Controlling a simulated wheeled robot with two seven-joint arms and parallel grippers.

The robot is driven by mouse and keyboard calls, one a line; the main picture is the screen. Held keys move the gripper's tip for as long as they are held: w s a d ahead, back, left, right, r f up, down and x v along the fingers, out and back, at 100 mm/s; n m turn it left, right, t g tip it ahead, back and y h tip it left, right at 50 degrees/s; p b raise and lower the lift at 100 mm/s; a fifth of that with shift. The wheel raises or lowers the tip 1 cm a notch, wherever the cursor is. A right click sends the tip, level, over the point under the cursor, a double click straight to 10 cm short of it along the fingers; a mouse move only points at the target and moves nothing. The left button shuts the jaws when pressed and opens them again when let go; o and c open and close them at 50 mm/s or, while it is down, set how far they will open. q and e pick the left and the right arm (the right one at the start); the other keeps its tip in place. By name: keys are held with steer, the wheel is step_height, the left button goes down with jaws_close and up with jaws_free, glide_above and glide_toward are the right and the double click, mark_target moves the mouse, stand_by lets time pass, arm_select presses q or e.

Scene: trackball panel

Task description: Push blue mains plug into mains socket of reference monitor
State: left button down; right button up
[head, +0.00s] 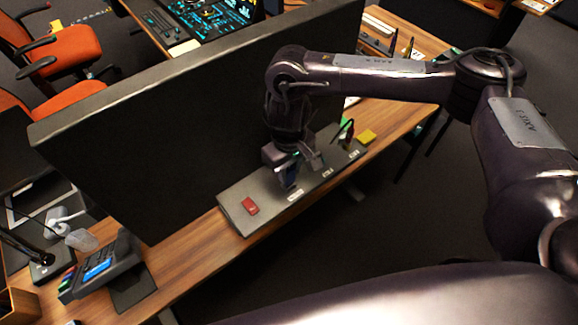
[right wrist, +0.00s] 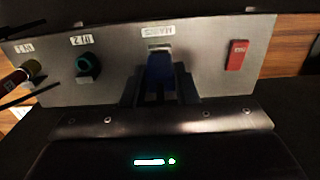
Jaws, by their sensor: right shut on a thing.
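The blue mains plug (right wrist: 160,75) is between the fingers of my right gripper (right wrist: 159,92), which is shut on it. In the head view, the same gripper (head: 293,164) is over the grey connector panel (head: 235,197) beside the reference monitor (head: 180,130), and the plug (head: 288,178) shows dark blue beneath it. The plug's far end is at the panel, just below the MAINS label (right wrist: 160,31). The mains socket is hidden by the plug and fingers. I cannot tell whether the plug is inside it or just in front. My left gripper is not in view.
A red switch (right wrist: 237,55) is beside the plug on the panel. A teal connector (right wrist: 88,64) and a red-and-yellow one (right wrist: 20,74) are on the other side, with thin dark cables. A desk phone (head: 100,265) stands on the wooden desk at lower left.

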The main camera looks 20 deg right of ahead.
mark_target(289, 170)
steer(key=shift+f+b, duration=0.3)
steer(key=shift+f, duration=0.25)
steer(key=o, duration=1)
step_height(289, 170, up, 8)
steer(key=shift+f+p, duration=0.1)
steer(key=shift+p, duration=0.2)
